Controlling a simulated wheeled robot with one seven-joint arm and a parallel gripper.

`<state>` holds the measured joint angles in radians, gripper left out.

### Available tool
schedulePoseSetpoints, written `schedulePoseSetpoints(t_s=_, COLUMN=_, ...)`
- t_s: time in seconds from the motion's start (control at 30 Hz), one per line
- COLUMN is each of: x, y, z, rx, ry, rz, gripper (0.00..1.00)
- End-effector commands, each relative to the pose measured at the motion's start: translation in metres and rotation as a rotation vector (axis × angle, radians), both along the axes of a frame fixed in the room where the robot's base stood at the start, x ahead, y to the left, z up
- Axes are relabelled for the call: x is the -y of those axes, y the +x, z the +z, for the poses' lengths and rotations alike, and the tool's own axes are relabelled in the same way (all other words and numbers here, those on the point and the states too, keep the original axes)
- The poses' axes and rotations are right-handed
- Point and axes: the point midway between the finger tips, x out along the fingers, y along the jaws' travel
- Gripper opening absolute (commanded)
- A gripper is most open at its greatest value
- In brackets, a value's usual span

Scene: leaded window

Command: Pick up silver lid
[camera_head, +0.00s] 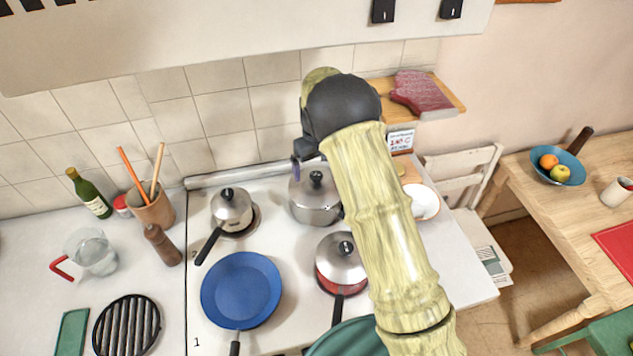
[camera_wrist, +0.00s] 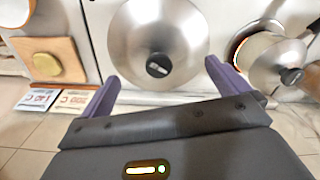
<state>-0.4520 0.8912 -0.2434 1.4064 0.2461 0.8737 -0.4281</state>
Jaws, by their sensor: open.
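Three silver lids with black knobs show in the head view. One is on the large silver pot (camera_head: 313,213) at the back: this lid (camera_head: 322,189) lies close by my gripper (camera_head: 297,165). Another lid (camera_head: 341,262) is on a red pan in front, and another (camera_head: 231,205) is on a small saucepan to the left. In the wrist view a large round lid (camera_wrist: 140,35) with a dark knob fills the middle, just beyond the fingertips. My gripper (camera_wrist: 161,75) is open, its two purple fingers apart with nothing between them. In the head view the arm hides one finger.
A blue frying pan (camera_head: 240,290) lies at the stove's front left. The tiled wall (camera_head: 215,110) is close behind, with the hood above.

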Motion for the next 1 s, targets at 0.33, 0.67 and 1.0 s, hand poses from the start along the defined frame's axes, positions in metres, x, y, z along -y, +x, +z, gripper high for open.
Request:
schedulePoseSetpoints(t_s=0.33, x=0.0, y=0.0, z=-0.002, rx=-0.001, ry=-0.001, rz=0.0, gripper=1.0)
schedulePoseSetpoints(t_s=0.67, x=0.001, y=0.004, z=-0.033, rx=-0.004, ry=-0.001, rz=0.0, gripper=1.0)
schedulePoseSetpoints(t_s=1.0, x=0.001, y=0.004, z=-0.053, rx=0.0, ry=0.001, rz=0.0, gripper=1.0)
